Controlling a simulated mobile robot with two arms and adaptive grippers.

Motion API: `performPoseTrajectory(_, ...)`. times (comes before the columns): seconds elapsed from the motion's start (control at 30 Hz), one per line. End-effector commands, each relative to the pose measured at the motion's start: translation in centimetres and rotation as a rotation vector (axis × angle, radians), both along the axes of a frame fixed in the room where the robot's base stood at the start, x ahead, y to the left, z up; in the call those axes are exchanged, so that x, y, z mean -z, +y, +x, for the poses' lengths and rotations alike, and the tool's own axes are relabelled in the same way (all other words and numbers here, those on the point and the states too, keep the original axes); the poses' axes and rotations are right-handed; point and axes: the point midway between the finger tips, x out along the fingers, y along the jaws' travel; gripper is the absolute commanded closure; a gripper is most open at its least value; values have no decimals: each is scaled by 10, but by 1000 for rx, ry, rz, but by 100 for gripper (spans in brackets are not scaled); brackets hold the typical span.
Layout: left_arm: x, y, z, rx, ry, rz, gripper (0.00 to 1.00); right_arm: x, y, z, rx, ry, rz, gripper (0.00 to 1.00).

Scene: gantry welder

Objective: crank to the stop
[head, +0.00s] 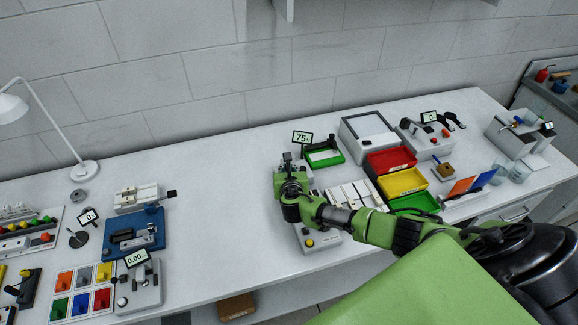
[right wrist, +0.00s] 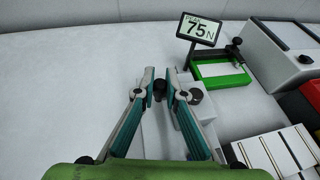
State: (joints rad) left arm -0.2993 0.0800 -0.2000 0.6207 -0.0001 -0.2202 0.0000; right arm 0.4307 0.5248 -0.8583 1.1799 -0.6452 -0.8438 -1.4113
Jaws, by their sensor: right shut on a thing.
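My right gripper (head: 290,172) reaches over a grey bench device (head: 322,246), and my arm hides much of it. In the right wrist view the fingers (right wrist: 161,80) are closed in on a small dark knob (right wrist: 160,92), taken to be the crank's handle. The grey device body (right wrist: 189,132) lies beneath and to the right of the fingers, with another dark round knob (right wrist: 195,96) beside the right finger. A small display (right wrist: 199,30) behind it reads 75 N; it also stands in the head view (head: 302,138). My left gripper is not in view.
A green-framed tray (right wrist: 222,74) stands behind right of the device. Red (head: 391,160), yellow (head: 402,182) and green bins (head: 415,203) stand to the right. A blue fixture (head: 135,233) and coloured compartments are at left. Bare table (head: 220,215) lies left of the device.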

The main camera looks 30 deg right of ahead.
Motion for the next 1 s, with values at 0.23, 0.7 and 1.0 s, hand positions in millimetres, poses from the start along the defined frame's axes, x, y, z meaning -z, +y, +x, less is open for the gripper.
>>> performPoseTrajectory(0.23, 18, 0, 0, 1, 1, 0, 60, 2, -3, 15, 234, -5, 5, 100)
performPoseTrajectory(0.7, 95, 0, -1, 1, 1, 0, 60, 6, -21, 31, 646, -7, 1, 100)
performPoseTrajectory(1.0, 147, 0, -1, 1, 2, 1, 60, 5, -32, 35, 820, -8, -2, 100)
